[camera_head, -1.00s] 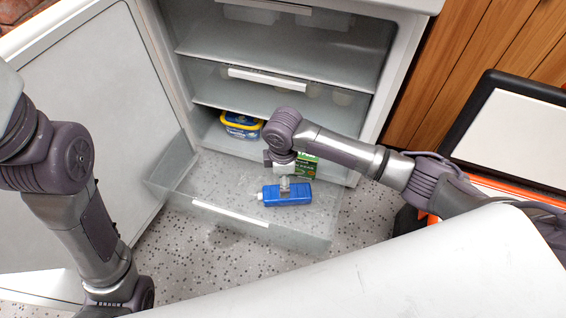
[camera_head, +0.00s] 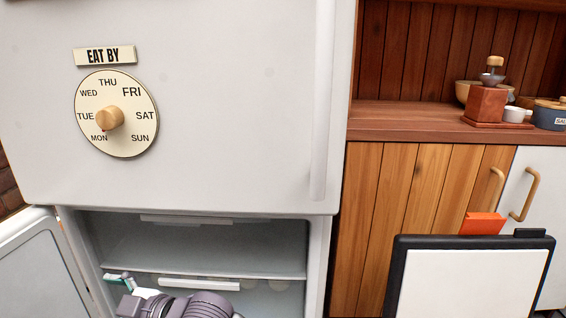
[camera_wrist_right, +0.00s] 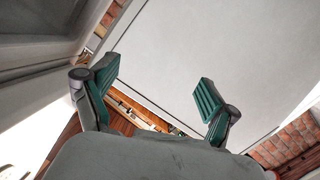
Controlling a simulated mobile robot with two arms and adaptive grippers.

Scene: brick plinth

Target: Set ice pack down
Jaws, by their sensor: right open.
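The ice pack is in neither current view. My right gripper (camera_wrist_right: 156,80) is open in the right wrist view, its two green-padded fingers wide apart with nothing between them. In the head view the same gripper (camera_head: 122,280) shows at the bottom left, in front of the open lower compartment (camera_head: 205,245) of the white fridge. Part of its arm fills the bottom edge there. The drawer at the bottom is out of the frame. My left gripper is out of view.
The open lower door (camera_head: 35,270) stands at the left. A dial (camera_head: 130,140) is on the closed upper door (camera_head: 230,100). Right of the fridge are a wooden counter (camera_head: 400,117) and a black-framed white panel (camera_head: 470,280). A pale flat surface (camera_wrist_right: 220,45) lies beyond my right fingers.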

